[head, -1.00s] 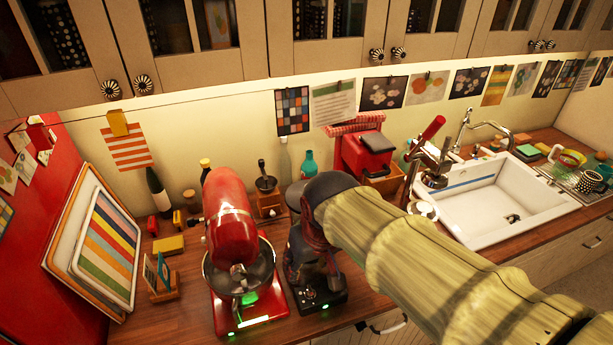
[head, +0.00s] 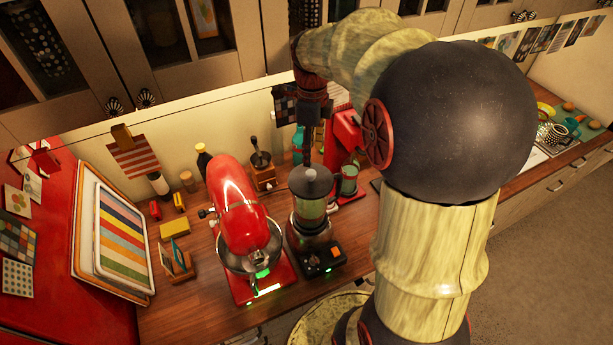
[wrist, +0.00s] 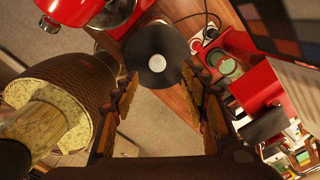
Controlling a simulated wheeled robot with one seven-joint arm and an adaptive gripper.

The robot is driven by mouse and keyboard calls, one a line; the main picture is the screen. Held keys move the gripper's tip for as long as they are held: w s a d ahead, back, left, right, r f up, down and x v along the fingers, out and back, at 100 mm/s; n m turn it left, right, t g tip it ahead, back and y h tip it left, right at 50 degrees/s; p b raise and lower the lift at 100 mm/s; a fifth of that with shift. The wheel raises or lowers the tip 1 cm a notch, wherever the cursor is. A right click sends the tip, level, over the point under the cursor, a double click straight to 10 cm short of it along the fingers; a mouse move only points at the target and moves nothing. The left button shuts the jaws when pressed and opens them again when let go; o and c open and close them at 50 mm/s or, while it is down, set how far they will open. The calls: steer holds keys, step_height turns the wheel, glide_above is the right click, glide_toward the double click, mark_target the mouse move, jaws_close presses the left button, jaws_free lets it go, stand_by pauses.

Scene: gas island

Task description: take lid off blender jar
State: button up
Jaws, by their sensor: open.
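The blender stands on the wooden counter, with its dark base (head: 318,262) low and a clear jar (head: 309,212) holding something greenish. A dark round lid (head: 311,181) sits on the jar. In the wrist view the lid (wrist: 153,55) is a dark disc with a pale round centre. My gripper (head: 308,160) points down above the lid, at its far side in the head view. In the wrist view the open fingers (wrist: 161,78) stand either side of the lid's near edge, with nothing held. I cannot tell whether a fingertip touches the lid.
A red stand mixer (head: 238,205) stands close left of the blender. A red appliance (head: 346,140) and a coffee grinder (head: 262,170) are behind. Striped trays (head: 122,240) lean at the left. Wall cabinets (head: 210,40) hang above.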

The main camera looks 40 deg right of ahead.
mark_target(311, 172)
steer(key=m, duration=0.2)
steer(key=shift+s+m, duration=0.25)
steer(key=shift+m, duration=0.65)
steer(key=shift+f+p, duration=0.85)
steer(key=shift+f, duration=3)
steer(key=shift+c, duration=0.9)
jaws_close()
